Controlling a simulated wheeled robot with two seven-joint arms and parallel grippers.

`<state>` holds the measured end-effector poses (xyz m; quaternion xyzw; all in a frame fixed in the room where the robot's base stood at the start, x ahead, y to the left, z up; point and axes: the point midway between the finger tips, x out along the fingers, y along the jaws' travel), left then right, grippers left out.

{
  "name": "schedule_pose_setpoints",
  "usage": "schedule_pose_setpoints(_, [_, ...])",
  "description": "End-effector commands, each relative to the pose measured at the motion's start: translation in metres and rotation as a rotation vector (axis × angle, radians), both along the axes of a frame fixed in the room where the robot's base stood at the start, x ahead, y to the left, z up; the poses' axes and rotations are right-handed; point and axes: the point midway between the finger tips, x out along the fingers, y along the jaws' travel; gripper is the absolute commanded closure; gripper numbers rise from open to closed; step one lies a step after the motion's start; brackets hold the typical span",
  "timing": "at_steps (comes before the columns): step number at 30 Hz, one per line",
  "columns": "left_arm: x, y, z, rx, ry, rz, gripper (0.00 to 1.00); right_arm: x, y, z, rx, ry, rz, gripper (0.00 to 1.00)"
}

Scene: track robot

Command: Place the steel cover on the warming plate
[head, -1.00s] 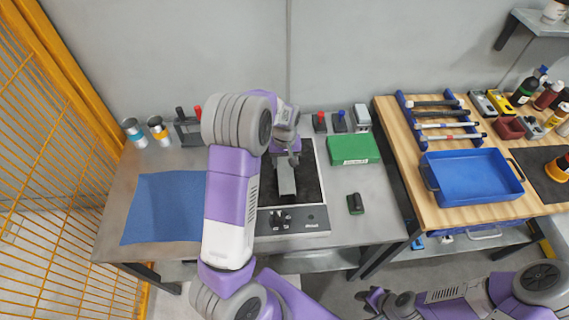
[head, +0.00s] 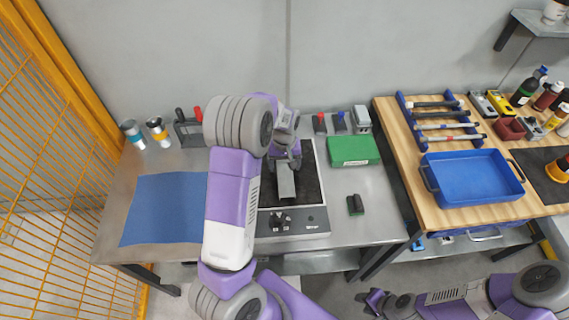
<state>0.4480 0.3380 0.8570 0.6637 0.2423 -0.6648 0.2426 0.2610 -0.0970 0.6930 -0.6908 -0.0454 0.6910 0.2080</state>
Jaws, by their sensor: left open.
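The warming plate (head: 309,188) is a black plate in a steel frame with knobs at its front, on the steel bench. A grey steel piece, which looks like the steel cover (head: 286,182), lies on or just over the middle of the black surface; contact is not clear. My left gripper (head: 285,164) is open at the far end of the cover, pointing down. My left arm hides the plate's left side. My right gripper (head: 372,301) is low at the bottom, away from the bench, and its jaws are too small to read.
A blue mat (head: 165,208) lies left on the bench. A green box (head: 354,151) and a small dark green block (head: 355,205) lie right of the plate. A wooden table with a blue tray (head: 470,178) and a tool rack (head: 440,118) stands at the right.

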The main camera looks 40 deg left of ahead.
Motion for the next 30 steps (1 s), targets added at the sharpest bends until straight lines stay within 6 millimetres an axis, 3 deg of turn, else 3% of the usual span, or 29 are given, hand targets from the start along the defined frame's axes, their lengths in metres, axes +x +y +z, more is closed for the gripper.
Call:
schedule_pose_setpoints(15, [0.001, 0.0, 0.101, 0.001, -0.004, 0.0, 0.19, 0.0, 0.0, 0.025, 0.0, 0.0, 0.0, 0.63])
schedule_pose_setpoints(21, [0.0, 0.0, 0.118, 0.001, -0.002, 0.0, 0.19, 0.0, 0.0, 0.028, 0.0, 0.0, 0.0, 0.63])
schedule_pose_setpoints(30, [0.0, 0.0, 0.12, 0.001, -0.001, 0.0, 0.19, 0.0, 0.0, 0.028, 0.0, 0.0, 0.0, 0.63])
